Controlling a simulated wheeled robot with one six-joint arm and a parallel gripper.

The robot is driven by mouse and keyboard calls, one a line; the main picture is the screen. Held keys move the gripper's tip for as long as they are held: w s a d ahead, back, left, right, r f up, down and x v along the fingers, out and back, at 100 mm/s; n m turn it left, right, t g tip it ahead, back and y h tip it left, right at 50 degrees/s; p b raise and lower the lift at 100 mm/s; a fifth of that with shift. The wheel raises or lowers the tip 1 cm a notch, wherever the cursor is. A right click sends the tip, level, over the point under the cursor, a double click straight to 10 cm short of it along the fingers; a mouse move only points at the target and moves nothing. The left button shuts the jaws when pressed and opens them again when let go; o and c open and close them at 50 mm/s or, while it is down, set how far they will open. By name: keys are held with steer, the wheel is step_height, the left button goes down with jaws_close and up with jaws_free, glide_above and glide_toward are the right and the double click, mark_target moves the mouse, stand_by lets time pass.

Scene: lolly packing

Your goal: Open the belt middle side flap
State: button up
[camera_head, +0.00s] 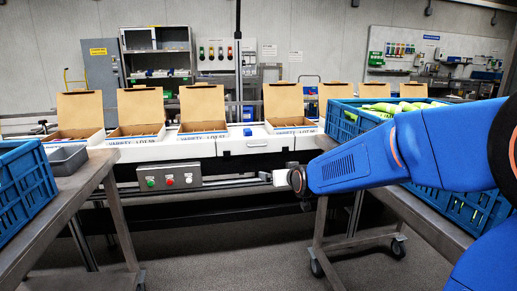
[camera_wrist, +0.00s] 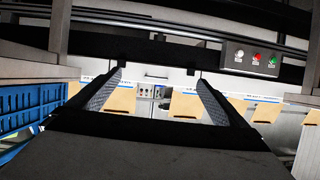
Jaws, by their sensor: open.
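The belt's middle side flap appears to be the white front panel (camera_head: 238,148) of the conveyor, below the open cartons in the head view. It looks upright and closed. In the wrist view, which is upside down, a white panel (camera_wrist: 150,73) with dark tabs lies beyond my fingers. My gripper (camera_wrist: 159,80) is open and empty, its two fingers pointing towards that panel, apart from it as far as I can tell. In the head view my blue arm reaches in from the right, and its wrist end is low in front of the belt; the fingers are hard to make out there.
Several open cartons (camera_head: 202,107) stand along the belt. A control box (camera_head: 173,177) with buttons is left of my wrist. A blue crate (camera_head: 345,124) of green-wrapped items stands right on a wheeled table; another blue crate (camera_head: 22,190) is left. The floor between the tables is clear.

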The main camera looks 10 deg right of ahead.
steer(key=w+a+f+t, duration=0.1)
steer(key=w+t, duration=0.3)
steer(key=w, duration=2.7)
steer(key=shift+a+f+h, duration=0.2)
steer(key=shift+a+h, duration=0.2)
steer(key=shift+w, duration=0.1)
steer(key=shift+c, duration=0.3)
steer(key=c, duration=1.4)
steer(key=shift+c, duration=0.2)
